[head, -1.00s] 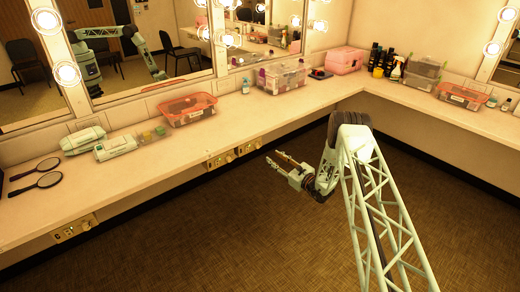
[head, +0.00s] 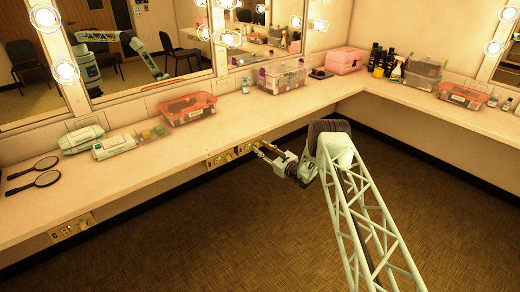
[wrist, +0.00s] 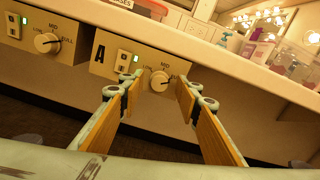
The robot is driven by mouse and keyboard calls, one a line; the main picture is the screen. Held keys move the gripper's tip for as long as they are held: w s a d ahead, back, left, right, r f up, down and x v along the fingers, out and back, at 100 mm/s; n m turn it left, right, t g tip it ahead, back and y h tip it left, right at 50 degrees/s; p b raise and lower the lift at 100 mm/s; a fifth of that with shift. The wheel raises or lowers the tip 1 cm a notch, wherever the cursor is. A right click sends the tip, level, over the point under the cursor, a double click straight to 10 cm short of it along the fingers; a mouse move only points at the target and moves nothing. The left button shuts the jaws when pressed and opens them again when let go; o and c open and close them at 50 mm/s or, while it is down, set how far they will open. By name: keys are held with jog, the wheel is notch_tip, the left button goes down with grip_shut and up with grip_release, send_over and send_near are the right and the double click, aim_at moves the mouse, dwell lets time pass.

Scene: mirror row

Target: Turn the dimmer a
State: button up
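Dimmer a is a round pale knob (wrist: 160,82) on a beige panel (wrist: 112,66) marked with a black "A", under the counter edge. A small lit green switch is beside the knob. The knob's pointer and scale are partly hard to read. My gripper (wrist: 158,92) is open, with its two tan-padded fingers on either side of the knob in the wrist view. The knob shows between and beyond the fingertips; I cannot tell how much gap is left. In the head view my gripper (head: 262,151) is at the counter front by the right panel of a pair.
A second dimmer panel (wrist: 20,32) with its own knob (wrist: 46,42) is close on the left in the wrist view. Another panel (head: 73,228) is farther left under the counter. The counter (head: 120,180) overhangs the panels. The floor area in front is clear.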

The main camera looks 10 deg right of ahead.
jog(key=shift+w+a, duration=0.35)
jog(key=shift+w, duration=0.2)
jog(key=shift+c, duration=0.6)
jog(key=c, duration=0.7)
jog(key=shift+c, duration=0.2)
